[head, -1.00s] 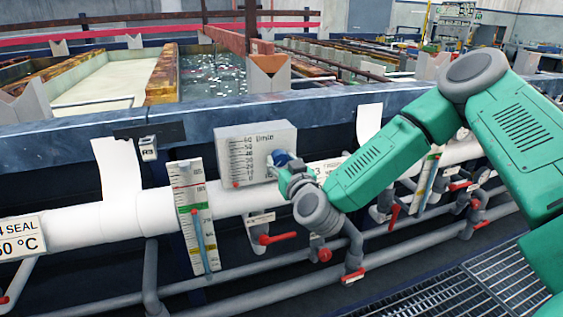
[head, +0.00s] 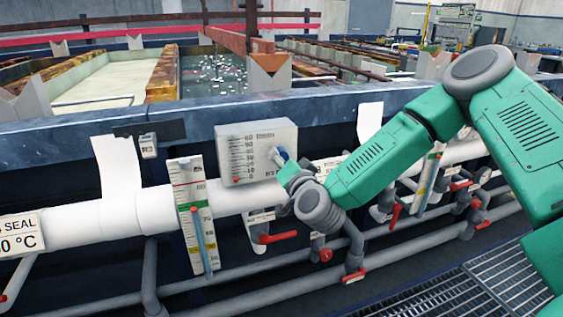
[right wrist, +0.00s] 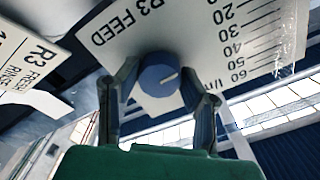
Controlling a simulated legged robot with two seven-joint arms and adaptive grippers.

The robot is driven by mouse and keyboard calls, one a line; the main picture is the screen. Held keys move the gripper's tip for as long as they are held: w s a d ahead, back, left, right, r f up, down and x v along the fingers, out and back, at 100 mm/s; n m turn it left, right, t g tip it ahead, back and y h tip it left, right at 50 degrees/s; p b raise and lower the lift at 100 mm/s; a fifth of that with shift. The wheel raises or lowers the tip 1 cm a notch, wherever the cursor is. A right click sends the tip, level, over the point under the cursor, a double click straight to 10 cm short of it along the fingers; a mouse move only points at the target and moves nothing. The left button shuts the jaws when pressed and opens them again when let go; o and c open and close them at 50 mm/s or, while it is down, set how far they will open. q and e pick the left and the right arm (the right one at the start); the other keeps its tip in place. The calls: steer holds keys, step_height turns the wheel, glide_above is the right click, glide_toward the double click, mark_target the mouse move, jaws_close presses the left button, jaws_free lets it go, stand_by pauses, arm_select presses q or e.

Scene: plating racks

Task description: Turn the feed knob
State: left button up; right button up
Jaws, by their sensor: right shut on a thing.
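The feed knob (right wrist: 160,81) is a round blue knob with a pale pointer line. It sits on a white panel marked "R3 FEED" (right wrist: 112,27) with an l/min scale. In the head view the panel (head: 236,170) is a pale box above the white pipe, and the knob (head: 281,155) shows only in part behind my gripper. My right gripper (right wrist: 158,84) has one finger on each side of the knob and is shut on it. In the head view the right gripper (head: 288,166) reaches the panel from the right. My left gripper is not in view.
A thermometer-like gauge (head: 194,215) stands left of the panel. The white pipe (head: 105,225) runs below it, with red-handled valves (head: 278,237) underneath. A tag marked R3 (right wrist: 30,70) shows beside the panel in the wrist view. The tank edge (head: 70,140) lies behind.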

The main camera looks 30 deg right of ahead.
steer(key=shift+d+r+m, duration=0.1)
steer(key=shift+d+m, duration=0.05)
steer(key=shift+m, duration=0.95)
steer(key=o, duration=1.1)
steer(key=shift+c, duration=0.2)
steer(key=shift+o, duration=0.4)
steer(key=shift+w, duration=0.15)
steer(key=shift+d, duration=0.1)
steer(key=v, duration=1.2)
steer(key=shift+f, duration=0.2)
